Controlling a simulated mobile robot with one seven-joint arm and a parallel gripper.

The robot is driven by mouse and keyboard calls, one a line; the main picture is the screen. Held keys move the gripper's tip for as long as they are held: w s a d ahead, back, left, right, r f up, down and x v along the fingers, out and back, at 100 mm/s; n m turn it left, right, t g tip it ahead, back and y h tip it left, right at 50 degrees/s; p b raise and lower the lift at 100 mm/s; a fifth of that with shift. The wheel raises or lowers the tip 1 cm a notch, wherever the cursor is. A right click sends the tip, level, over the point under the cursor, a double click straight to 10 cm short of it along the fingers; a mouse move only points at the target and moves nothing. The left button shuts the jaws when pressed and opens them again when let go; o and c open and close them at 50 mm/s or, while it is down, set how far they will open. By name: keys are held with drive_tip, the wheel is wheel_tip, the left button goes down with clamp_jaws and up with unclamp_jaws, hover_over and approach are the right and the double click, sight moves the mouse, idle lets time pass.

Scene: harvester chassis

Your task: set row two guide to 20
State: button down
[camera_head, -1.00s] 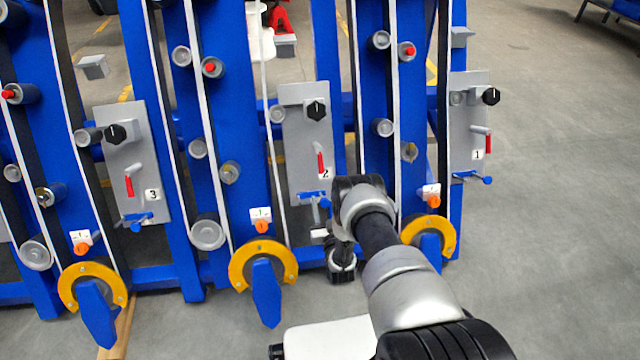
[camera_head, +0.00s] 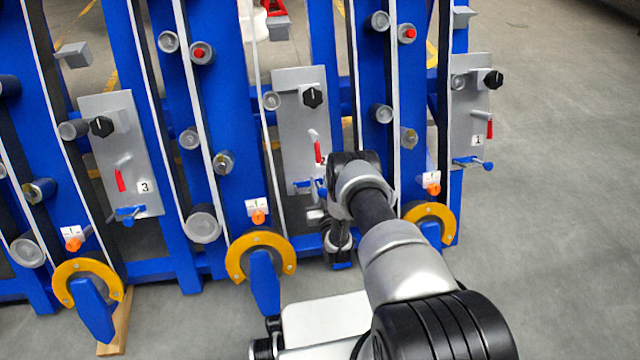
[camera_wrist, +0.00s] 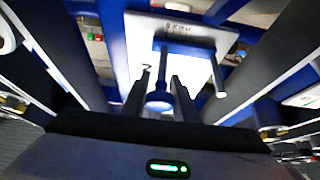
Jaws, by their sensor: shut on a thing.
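The row two panel (camera_head: 297,120) is a grey plate with a black knob (camera_head: 312,97) and a red lever (camera_head: 318,151). Its number label is mostly hidden by my arm. A blue handle (camera_head: 303,187) shows at the plate's lower edge. In the wrist view, a blue rod with a round blue end (camera_wrist: 160,98) stands out from the pale plate (camera_wrist: 143,45). My gripper (camera_wrist: 160,92) is shut on this blue handle, one dark finger at each side. Small marks on the plate (camera_wrist: 178,29) are too blurred to read. My arm hides most of the gripper in the head view.
Panel three (camera_head: 120,155) stands to the left and panel one (camera_head: 470,110) to the right, each with a similar blue handle. Yellow ring brackets (camera_head: 260,250) stick out low in front. Blue uprights flank the row two panel. Open floor lies at right.

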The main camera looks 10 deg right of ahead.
drive_tip(key=shift+a, duration=1.05)
drive_tip(key=c, duration=1.5)
unclamp_jaws()
drive_tip(key=shift+o, duration=0.2)
